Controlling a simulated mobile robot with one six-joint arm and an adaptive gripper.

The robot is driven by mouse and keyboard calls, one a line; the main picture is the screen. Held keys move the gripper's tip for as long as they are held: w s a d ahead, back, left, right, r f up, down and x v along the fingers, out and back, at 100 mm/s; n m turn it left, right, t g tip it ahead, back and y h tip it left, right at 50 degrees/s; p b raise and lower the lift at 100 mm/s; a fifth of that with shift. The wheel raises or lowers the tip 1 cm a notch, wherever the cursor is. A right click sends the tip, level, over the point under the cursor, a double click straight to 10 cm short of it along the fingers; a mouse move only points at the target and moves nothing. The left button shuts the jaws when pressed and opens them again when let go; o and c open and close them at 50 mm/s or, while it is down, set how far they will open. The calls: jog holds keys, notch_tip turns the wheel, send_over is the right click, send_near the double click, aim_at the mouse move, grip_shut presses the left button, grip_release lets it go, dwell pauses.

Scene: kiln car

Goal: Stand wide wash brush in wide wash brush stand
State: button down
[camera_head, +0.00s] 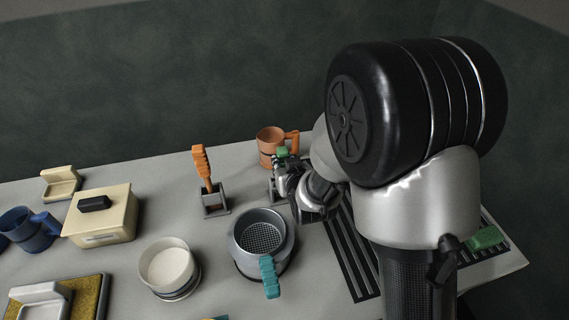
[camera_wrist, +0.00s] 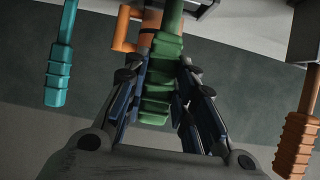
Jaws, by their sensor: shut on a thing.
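My gripper (camera_head: 284,162) is shut on the green ribbed handle of a brush, which I take to be the wide wash brush (camera_head: 282,152). In the wrist view the handle (camera_wrist: 160,85) lies between the two fingers (camera_wrist: 158,100), and its green shaft runs to the top edge. The brush's head is not visible. A grey block, seemingly a stand (camera_head: 273,191), shows partly behind my gripper. Whether the brush is inside it or only above it I cannot tell.
An orange mug (camera_head: 268,147) stands close behind my gripper. An orange-handled tool (camera_head: 203,168) stands in a grey stand (camera_head: 215,204) to the left. A sieve with teal handle (camera_head: 262,236) is in front. A slotted rack (camera_head: 350,260) and another green item (camera_head: 486,238) lie right.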

jog(key=shift+f, duration=0.4)
dwell(0.3)
jog(key=c, duration=1.2)
grip_release()
jog(key=shift+c, duration=0.2)
jog(key=shift+s+r, duration=0.1)
jog(key=p+v, duration=0.1)
jog(key=v, duration=0.6)
jog(key=shift+s+r, duration=0.15)
jog(key=shift+s, duration=0.2)
jog(key=shift+d, duration=0.15)
notch_tip(320, 180, up, 10)
dwell(0.7)
